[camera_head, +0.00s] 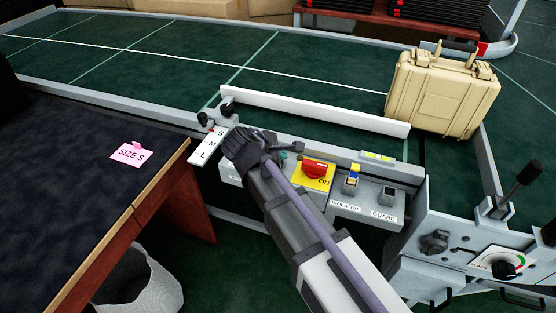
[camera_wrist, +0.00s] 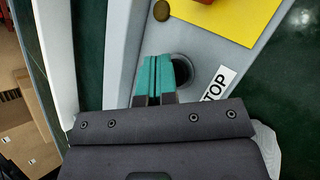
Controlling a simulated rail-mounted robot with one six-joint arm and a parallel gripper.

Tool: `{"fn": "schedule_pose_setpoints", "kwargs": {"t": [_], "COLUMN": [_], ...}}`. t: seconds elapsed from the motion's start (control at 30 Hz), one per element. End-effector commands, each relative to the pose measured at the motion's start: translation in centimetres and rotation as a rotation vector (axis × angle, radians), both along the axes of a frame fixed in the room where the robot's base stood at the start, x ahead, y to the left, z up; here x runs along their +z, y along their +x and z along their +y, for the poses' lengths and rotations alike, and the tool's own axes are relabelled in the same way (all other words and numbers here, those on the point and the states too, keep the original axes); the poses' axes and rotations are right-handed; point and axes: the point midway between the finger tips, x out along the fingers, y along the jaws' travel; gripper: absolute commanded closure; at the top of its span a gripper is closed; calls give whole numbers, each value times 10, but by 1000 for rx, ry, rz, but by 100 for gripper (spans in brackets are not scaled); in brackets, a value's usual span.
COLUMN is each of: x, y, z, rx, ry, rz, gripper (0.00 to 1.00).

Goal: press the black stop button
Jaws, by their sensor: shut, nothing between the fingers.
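The black stop button (camera_wrist: 184,66) shows in the wrist view as a dark round shape on the grey panel, beside a white STOP label (camera_wrist: 216,84). My gripper (camera_wrist: 154,80) is shut and empty, its teal fingertips together. The fingertips overlap the button's left side in the wrist view. I cannot tell whether they touch it or stay above it. In the head view my dark wrist and gripper body cover this part of the panel, so the button is hidden there.
A red knob (camera_head: 314,168) on a yellow plate (camera_head: 320,184) lies just right of my arm. The isolator switch (camera_head: 351,178) and guard switch (camera_head: 389,193) are further right. A white rail (camera_head: 320,112) runs behind the panel. A tan case (camera_head: 440,95) stands on the conveyor.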

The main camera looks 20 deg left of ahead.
Motion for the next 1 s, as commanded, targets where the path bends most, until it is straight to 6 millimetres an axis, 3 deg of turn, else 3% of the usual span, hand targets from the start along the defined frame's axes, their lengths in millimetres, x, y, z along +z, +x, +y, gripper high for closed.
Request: {"fn": "schedule_pose_setpoints", "kwargs": {"t": [0.13, 0.53, 1.0], "x": [12, 14, 62], "y": [0, 0, 0], "z": [0, 0, 0], "rx": [0, 0, 0], "ry": [0, 0, 0], "rz": [0, 0, 0], "gripper": [100, 100, 100]}}
